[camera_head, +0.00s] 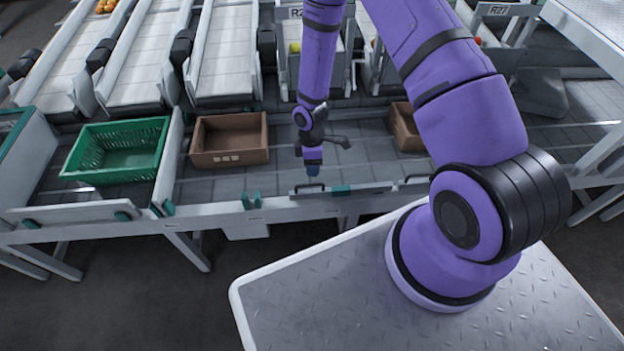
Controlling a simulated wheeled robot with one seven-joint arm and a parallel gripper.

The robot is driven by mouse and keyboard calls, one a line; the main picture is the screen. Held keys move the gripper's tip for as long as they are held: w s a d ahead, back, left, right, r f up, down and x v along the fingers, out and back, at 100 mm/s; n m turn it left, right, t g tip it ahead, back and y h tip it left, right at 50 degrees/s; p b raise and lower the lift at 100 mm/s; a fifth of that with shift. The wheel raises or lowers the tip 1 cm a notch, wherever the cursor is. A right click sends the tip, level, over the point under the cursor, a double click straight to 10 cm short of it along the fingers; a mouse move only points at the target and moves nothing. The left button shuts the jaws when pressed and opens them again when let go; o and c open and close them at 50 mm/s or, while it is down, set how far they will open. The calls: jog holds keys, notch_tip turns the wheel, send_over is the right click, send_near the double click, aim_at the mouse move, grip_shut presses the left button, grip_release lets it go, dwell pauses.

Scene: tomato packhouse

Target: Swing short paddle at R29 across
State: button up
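My gripper (313,172) points down over the grey conveyor deck, in the middle of the picture. Its fingers are small and dark here, and I cannot tell whether they are open or shut. Just below it, at the deck's front edge, is a low grey bar with a dark handle and a green piece (341,189). I cannot tell whether the fingers touch the handle. Another white bar with green ends (75,213) lies along the front edge at left. A lane sign (296,12) starts with R2, its last digit hidden by my arm. I cannot make out R29 on any sign.
A green crate (118,133) and a brown crate (230,121) stand on the deck left of my gripper. Another brown crate (404,140) is partly hidden behind my arm. A sign reads R27 (498,10). Sloping white chutes (228,62) lie behind.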

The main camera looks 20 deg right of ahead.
jog(key=shift+s+a+f, duration=0.1)
jog(key=shift+s+f, duration=0.1)
jog(key=shift+f, duration=0.8)
jog(key=shift+s+f, duration=0.2)
jog(key=shift+f, duration=0.85)
jog(key=shift+s+a+f, duration=0.1)
jog(key=shift+s+f, duration=0.1)
jog(key=shift+f, duration=0.8)
jog(key=shift+c, duration=0.2)
grip_shut()
